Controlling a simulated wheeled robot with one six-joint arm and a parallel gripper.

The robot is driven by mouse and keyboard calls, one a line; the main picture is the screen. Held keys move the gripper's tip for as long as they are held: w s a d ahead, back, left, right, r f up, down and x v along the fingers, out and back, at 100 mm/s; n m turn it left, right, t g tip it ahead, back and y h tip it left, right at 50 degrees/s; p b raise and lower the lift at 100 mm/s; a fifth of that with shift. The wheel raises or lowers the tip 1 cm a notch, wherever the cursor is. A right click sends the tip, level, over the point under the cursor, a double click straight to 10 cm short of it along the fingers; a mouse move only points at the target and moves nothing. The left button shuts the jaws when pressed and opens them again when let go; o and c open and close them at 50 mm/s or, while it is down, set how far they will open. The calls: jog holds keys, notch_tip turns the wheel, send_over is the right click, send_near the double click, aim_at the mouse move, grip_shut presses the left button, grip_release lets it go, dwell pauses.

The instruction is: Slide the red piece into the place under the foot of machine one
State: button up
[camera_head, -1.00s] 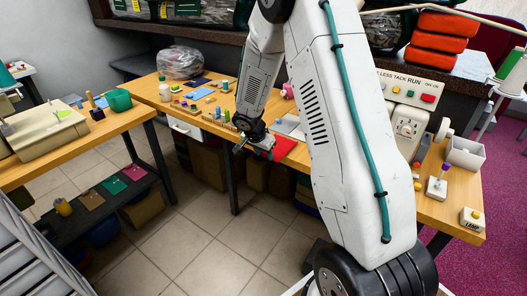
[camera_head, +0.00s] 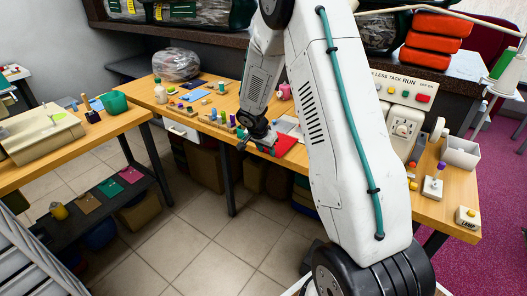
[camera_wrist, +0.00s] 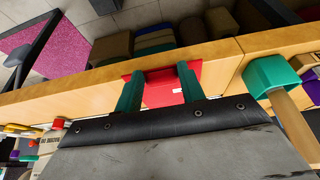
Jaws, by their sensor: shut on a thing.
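The red piece (camera_head: 284,146) is a flat red sheet at the front part of the wooden table. In the wrist view the red piece (camera_wrist: 163,92) lies between and beyond my two green fingertips. My gripper (camera_head: 268,148) is low over the table's front edge, and in the wrist view my gripper (camera_wrist: 158,88) is shut on the red piece. Machine one, taken to be the white sewing machine (camera_head: 402,125) marked "LESS TACK RUN", stands to the right on the same table. Its foot is hidden behind my arm.
A white open box (camera_head: 460,153), a small switch box (camera_head: 433,187) and a lamp box (camera_head: 467,217) stand at the table's right end. Spools and small items line the table left of my gripper.

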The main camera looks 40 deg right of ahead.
aim_at(280, 142)
jog(key=shift+w+d, duration=0.2)
jog(key=shift+d, duration=0.4)
jog(key=shift+w+d, duration=0.3)
jog(key=shift+d, duration=0.5)
jog(key=shift+w+d, duration=0.25)
jog(key=shift+d, duration=0.5)
jog(key=shift+w+d, duration=0.3)
jog(key=shift+d, duration=0.5)
jog(key=shift+d, duration=0.1)
jog(key=shift+w+d, duration=0.25)
jog(key=shift+d, duration=0.45)
jog(key=shift+w+d, duration=0.25)
jog(key=shift+d, duration=0.4)
jog(key=shift+f, duration=0.2)
jog(key=o, duration=1.7)
